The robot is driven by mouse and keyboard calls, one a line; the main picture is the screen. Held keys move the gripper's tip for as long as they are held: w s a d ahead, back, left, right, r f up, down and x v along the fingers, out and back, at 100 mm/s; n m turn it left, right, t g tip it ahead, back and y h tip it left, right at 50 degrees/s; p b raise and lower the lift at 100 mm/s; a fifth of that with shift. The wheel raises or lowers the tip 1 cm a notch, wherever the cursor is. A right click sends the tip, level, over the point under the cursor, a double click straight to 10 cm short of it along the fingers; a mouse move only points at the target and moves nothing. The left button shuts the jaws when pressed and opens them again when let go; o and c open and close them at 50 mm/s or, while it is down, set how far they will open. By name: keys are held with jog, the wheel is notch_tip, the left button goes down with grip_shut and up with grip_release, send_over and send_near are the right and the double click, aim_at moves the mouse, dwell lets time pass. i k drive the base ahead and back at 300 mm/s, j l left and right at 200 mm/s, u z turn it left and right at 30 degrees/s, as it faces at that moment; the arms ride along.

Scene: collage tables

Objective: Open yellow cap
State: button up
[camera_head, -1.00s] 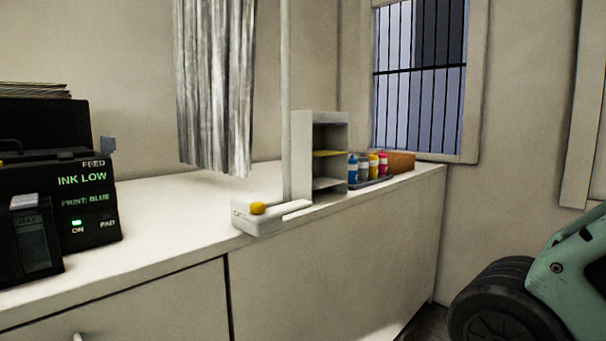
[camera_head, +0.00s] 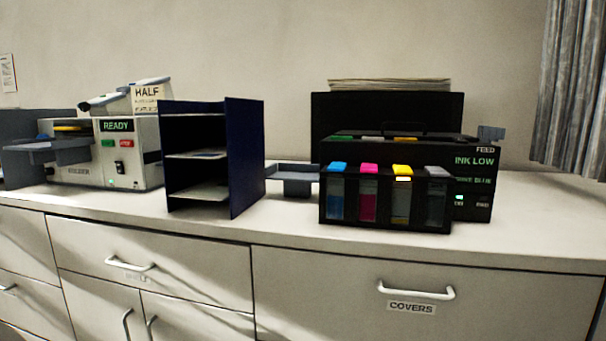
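The yellow cap (camera_head: 403,170) sits on top of the yellow ink tank (camera_head: 401,204), the third from the left in a black tank unit (camera_head: 386,226) at the front of a black printer (camera_head: 473,150). A small bright patch shows on the cap's front. The cap looks closed. Blue (camera_head: 337,167), magenta (camera_head: 369,168) and grey (camera_head: 438,170) caps sit on the tanks beside it. The printer's display reads "INK LOW"; a dimmer line below it is hard to read. My gripper is not in view.
A dark blue shelf organizer (camera_head: 245,158) stands left of the printer, with a grey tray (camera_head: 292,175) between them. A machine (camera_head: 127,155) showing "READY" stands farther left. The white counter (camera_head: 280,228) has a narrow clear front strip above drawers, one labelled "COVERS" (camera_head: 411,307). A grey curtain (camera_head: 575,95) hangs at right.

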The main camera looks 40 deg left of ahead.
aim_at(398, 169)
jog(key=u, duration=0.95)
